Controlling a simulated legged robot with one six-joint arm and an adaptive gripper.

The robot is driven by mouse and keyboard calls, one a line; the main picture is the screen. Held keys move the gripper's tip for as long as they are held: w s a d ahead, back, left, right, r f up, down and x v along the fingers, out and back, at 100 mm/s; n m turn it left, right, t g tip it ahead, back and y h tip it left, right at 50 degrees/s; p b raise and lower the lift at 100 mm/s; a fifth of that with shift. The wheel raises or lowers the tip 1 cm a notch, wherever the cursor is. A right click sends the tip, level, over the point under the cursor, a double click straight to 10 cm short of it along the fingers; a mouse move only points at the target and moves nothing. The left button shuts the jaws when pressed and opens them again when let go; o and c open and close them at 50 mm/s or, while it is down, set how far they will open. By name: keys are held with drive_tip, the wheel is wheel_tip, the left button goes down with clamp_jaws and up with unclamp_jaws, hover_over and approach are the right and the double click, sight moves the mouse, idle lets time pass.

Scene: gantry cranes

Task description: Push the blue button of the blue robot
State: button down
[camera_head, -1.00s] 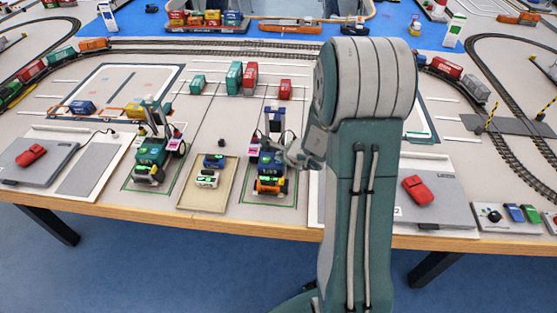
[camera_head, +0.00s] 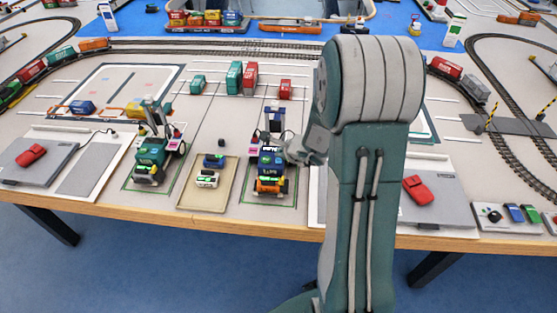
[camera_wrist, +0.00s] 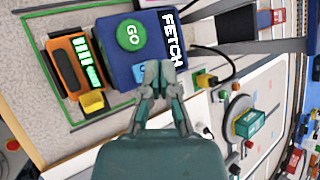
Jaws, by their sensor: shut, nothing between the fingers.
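The blue robot (camera_head: 271,160) stands on the table in the head view, with an orange part at its front. In the wrist view the blue robot (camera_wrist: 112,38) shows close up, with a round green GO button (camera_wrist: 130,35) and a white FETCH label. A light blue patch, perhaps the blue button (camera_wrist: 140,71), shows beside my fingertips and is partly covered by them. My gripper (camera_wrist: 160,70) is shut and empty, its tips over the blue robot's top near the label. I cannot tell whether they touch it. In the head view my gripper (camera_head: 293,150) is beside the robot's right side.
A green robot (camera_head: 150,155) stands to the left, with a tan tray (camera_head: 207,197) holding small vehicles between the two. A red car (camera_head: 417,190) lies on a grey pad to the right. An orange-black device (camera_wrist: 72,67) is next to the blue robot.

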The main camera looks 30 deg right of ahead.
sight(279, 162)
drive_tip(key=shift+r, duration=3)
drive_tip(key=s+a+r+n+g+y, duration=0.1)
drive_tip(key=s+a+r+n+y, duration=0.1)
drive_tip(key=s+a+r+n, duration=0.45)
drive_tip(key=s+a+r+n+g+y, duration=0.1)
drive_tip(key=s+a+r+n, duration=0.3)
drive_tip(key=a+n, duration=0.45)
drive_tip(key=s+r+n+g+h, duration=0.1)
drive_tip(key=s+r+n+h, duration=0.3)
drive_tip(key=s+n, duration=0.6)
drive_tip(key=s+r, duration=0.1)
drive_tip(key=s, duration=0.3)
drive_tip(key=shift+s+n+g, duration=0.3)
